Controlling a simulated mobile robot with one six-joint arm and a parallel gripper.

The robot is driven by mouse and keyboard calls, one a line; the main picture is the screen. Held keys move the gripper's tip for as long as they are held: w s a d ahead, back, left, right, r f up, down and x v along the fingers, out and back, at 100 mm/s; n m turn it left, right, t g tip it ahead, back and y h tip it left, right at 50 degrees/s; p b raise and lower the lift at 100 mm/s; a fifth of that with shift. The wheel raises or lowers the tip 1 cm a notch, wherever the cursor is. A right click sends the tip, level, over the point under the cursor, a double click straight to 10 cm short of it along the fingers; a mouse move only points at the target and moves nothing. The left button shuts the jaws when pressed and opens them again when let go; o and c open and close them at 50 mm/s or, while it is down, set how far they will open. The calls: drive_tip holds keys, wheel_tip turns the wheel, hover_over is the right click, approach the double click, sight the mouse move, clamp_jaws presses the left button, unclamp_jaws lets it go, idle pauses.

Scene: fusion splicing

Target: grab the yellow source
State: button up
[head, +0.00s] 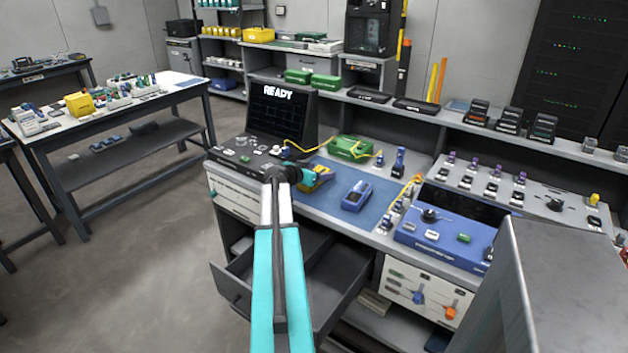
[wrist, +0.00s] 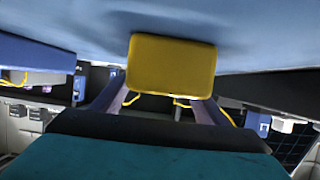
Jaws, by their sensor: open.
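The yellow source (head: 323,175) is a small yellow handheld box on the blue mat (head: 333,210) of the workbench, partly hidden by my gripper in the head view. In the wrist view the yellow source (wrist: 172,63) fills the upper middle as a rounded yellow block, close to the blue mat surface. My gripper (head: 309,177) is at its near left side. In the wrist view my gripper (wrist: 165,98) is open, with one finger toward each side of the source. I cannot tell whether the fingers touch it.
A blue handheld device (head: 356,196) lies to the right on the mat. A green case (head: 350,148) and a yellow cable (head: 294,148) are behind. A dark screen (head: 282,108) reading READY stands at the left. Open drawers (head: 250,275) are below the bench front.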

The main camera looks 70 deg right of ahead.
drive_tip(key=c, duration=1.3)
drive_tip(key=shift+r, duration=0.15)
drive_tip(key=shift+c, duration=0.2)
drive_tip(key=shift+r+b, duration=0.4)
drive_tip(key=shift+r, duration=1.3)
drive_tip(key=s+a, duration=0.2)
drive_tip(key=a, duration=0.2)
drive_tip(key=s+a+r+b, duration=0.1)
drive_tip(key=s+a, duration=0.2)
drive_tip(key=a, duration=0.2)
drive_tip(key=s+a+b, duration=0.1)
drive_tip(key=s+a, duration=0.2)
drive_tip(key=a, duration=0.1)
drive_tip(key=shift+a+r, duration=0.2)
drive_tip(key=shift+a, duration=0.2)
